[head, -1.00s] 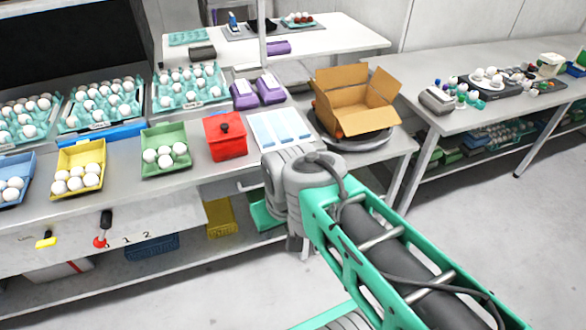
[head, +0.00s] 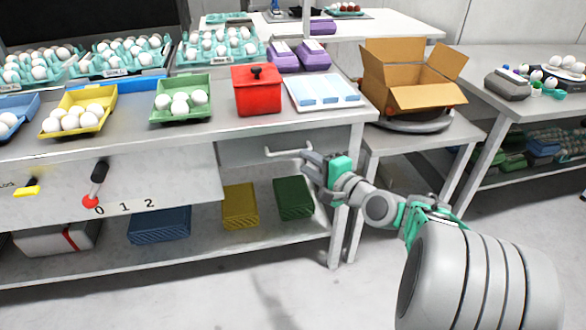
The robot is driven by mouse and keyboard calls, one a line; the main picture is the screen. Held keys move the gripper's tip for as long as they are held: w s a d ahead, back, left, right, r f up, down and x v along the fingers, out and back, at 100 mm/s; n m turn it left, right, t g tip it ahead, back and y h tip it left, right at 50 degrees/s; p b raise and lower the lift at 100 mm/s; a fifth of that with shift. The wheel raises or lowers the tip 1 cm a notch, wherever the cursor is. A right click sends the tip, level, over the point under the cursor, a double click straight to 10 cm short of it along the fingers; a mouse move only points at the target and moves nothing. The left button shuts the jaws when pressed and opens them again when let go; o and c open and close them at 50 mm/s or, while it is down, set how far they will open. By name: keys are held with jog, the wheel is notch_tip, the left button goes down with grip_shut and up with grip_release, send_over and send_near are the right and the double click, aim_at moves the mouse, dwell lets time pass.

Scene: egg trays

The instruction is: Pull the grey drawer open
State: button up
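The grey drawer (head: 240,153) sits under the right part of the long worktable, its front in line with the table's frame. It looks shut. Its pale bar handle (head: 282,153) sticks out from the front. My gripper (head: 308,168) is at the right end of the handle, close to it. I cannot tell whether it touches the handle. The fingers are small and seen from the side, so their opening is unclear.
A red box (head: 256,92) and a white tray with blue strips (head: 324,104) stand on the table above the drawer. Green (head: 293,198) and yellow (head: 240,205) crates lie on the shelf below. A cardboard box (head: 412,95) stands to the right. The floor in front is clear.

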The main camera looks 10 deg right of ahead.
aim_at(291, 153)
jog(key=b+x, duration=0.1)
jog(key=x, duration=0.5)
jog(key=shift+w+a, duration=0.2)
jog(key=shift+c, duration=0.2)
grip_shut()
dwell(0.9)
